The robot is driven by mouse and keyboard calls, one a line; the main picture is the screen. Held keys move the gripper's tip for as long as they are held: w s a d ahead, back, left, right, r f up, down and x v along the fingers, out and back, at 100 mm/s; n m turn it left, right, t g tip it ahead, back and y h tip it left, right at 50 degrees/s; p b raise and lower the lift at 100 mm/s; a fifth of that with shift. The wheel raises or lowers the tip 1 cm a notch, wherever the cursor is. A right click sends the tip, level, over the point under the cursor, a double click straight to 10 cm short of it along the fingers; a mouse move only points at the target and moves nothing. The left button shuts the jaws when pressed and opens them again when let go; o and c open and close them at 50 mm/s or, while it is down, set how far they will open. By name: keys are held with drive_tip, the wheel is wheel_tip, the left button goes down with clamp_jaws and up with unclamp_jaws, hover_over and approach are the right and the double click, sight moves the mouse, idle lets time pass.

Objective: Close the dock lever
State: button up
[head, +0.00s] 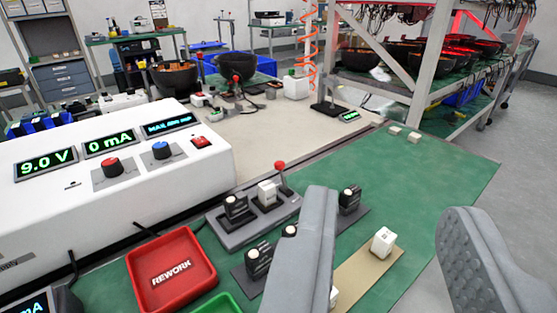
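The grey dock (232,238) sits on the green mat, left of my gripper. Its lever (281,176) has a red ball knob and stands about upright at the dock's far right end. A dark module (237,208) and a white module (267,193) sit in the dock. My gripper (390,208) is open, with its two grey fingers wide apart and nothing visible between the tips. The lever is beyond and left of the left finger. The left finger hides part of the mat and of the modules behind it.
A white power supply (70,200) stands at left. A red REWORK tray (195,245) and a green tray (225,305) are in front. Dark modules (258,259) (349,199) and a white module (383,241) on a tan strip (365,272) surround the left finger. The mat's far right is mostly clear.

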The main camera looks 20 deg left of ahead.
drive_tip(key=shift+w, duration=0.1)
drive_tip(key=c, duration=0.4)
drive_tip(key=shift+w+a+r, duration=0.1)
drive_tip(key=shift+w, duration=0.25)
clamp_jaws()
drive_tip(key=w+a+f+g, duration=0.3)
drive_tip(key=w+a+g, duration=0.1)
drive_tip(key=w, duration=0.8)
drive_tip(key=w+a+f+n+g+h, duration=0.1)
drive_tip(key=w+a+f+g, duration=0.3)
drive_tip(key=w, duration=0.9)
drive_tip(key=w+a+f+g, duration=0.4)
drive_tip(key=w+a+g, duration=0.2)
drive_tip(key=w, duration=0.7)
drive_tip(key=shift+f+n+g, duration=0.15)
drive_tip(key=shift+n+g, duration=0.25)
drive_tip(key=shift+g, duration=0.1)
